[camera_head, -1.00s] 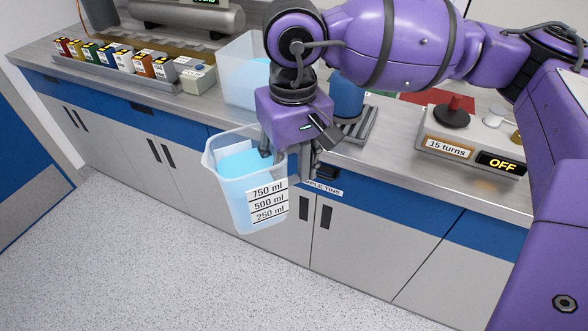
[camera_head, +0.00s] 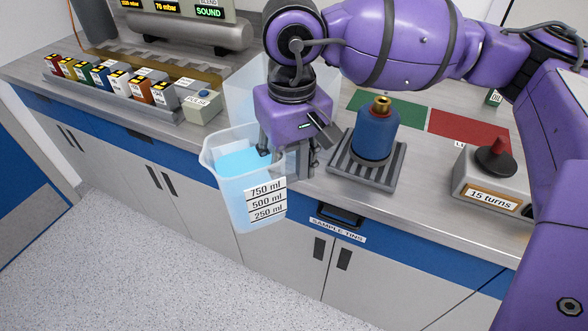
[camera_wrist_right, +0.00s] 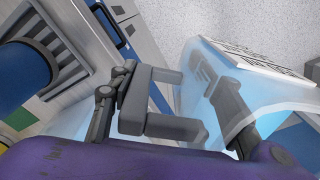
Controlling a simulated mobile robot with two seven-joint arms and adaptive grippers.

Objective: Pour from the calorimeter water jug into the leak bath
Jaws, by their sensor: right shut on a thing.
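The calorimeter water jug (camera_head: 240,190) is a clear plastic jug with blue water and a label marked 750, 500 and 250 ml. It is held about upright in front of the bench edge, and also shows in the right wrist view (camera_wrist_right: 270,100). My right gripper (camera_head: 288,160) is shut on its right side, with the fingers also visible in the wrist view (camera_wrist_right: 188,105). A clear, open-topped tank (camera_head: 238,92), apparently the leak bath, stands on the bench behind the jug, largely hidden by the jug, gripper and arm. My left gripper is out of view.
A blue gas cylinder (camera_head: 376,135) stands on a slatted grey stand (camera_head: 342,172) right of the gripper. A row of coloured boxes (camera_head: 112,82) and a pulse box (camera_head: 200,107) lie left. The floor in front is clear.

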